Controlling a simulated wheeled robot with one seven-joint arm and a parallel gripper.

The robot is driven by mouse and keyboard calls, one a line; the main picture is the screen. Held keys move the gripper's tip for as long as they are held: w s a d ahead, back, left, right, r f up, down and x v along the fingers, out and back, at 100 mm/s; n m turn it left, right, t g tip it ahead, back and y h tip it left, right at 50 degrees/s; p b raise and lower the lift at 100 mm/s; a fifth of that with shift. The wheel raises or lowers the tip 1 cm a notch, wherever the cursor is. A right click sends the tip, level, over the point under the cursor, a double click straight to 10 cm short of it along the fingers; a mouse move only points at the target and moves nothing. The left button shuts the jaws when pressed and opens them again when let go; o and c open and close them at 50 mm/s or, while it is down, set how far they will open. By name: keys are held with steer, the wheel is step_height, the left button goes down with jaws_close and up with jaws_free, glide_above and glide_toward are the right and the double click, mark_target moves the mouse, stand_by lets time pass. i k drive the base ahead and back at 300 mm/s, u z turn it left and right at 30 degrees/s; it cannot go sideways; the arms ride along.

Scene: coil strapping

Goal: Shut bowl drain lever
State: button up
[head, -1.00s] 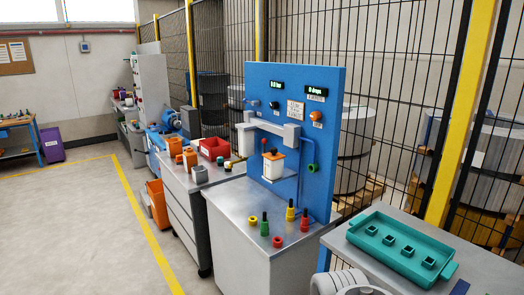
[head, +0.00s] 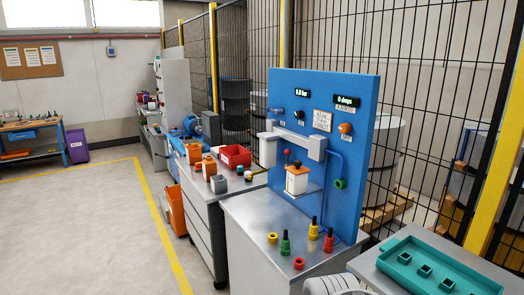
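The blue panel (head: 347,115) stands upright at the back of a grey metal cabinet. A white bowl-like unit with an orange top (head: 297,180) is on the panel's lower left, under a pale grey pipe block (head: 291,140). A small red knob (head: 287,153) shows just above and left of the orange top; I cannot tell whether it is the drain lever's end. No drain lever is clearly recognisable at this size, nor whether it is open or shut. My gripper is not in view; only a pale, rounded part of my arm shows at the bottom edge.
Several coloured fittings, including a red ring (head: 298,263) and a green one (head: 285,244), stand on the cabinet top (head: 252,215). A teal tray (head: 438,268) lies on a bench at right. Mesh fence runs behind. Clear floor (head: 90,230) lies to the left.

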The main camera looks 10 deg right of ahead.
mark_target(287, 152)
steer(key=u, duration=0.8)
steer(key=i, duration=2)
steer(key=u, duration=0.3)
